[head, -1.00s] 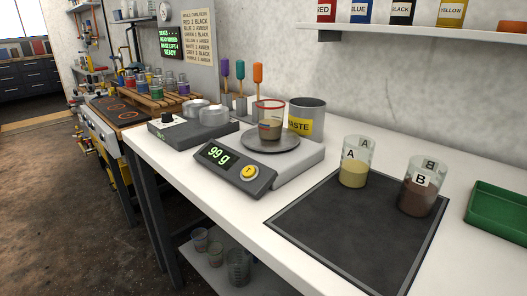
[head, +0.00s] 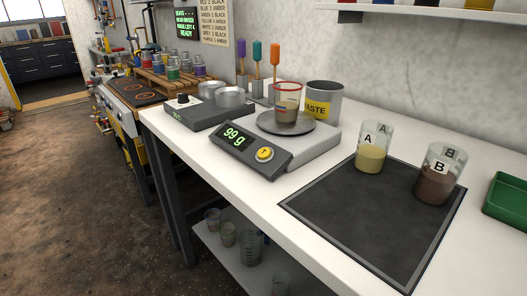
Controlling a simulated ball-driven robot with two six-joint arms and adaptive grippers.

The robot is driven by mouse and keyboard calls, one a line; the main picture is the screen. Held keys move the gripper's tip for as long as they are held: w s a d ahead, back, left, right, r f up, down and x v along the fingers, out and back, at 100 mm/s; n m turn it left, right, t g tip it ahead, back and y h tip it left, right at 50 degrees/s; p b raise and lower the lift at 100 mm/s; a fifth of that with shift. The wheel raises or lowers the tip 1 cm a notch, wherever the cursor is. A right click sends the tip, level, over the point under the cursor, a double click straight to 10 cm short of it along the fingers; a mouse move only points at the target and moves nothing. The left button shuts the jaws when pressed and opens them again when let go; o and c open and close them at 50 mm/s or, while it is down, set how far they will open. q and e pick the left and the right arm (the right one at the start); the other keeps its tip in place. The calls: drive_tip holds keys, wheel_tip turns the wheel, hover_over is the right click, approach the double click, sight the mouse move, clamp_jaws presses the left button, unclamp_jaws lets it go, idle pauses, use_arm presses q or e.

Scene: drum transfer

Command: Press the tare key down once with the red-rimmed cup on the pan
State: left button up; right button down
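The red-rimmed cup (head: 288,104) stands upright on the round grey pan (head: 268,124) of the scale, with some brownish contents in it. The scale's dark front panel (head: 247,153) shows 99 g in green digits. The round yellow tare key (head: 265,154) sits to the right of the display, and nothing touches it. Neither of my grippers is in the head view.
Beakers A (head: 371,150) and B (head: 438,178) stand on a dark mat (head: 365,225) right of the scale. A grey waste bin (head: 324,98) stands behind the cup. A stirrer unit (head: 196,117) is left of the scale. A green tray (head: 507,200) is at the right edge.

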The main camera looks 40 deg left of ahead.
use_arm(q)
clamp_jaws()
idle(0.3)
idle(1.2)
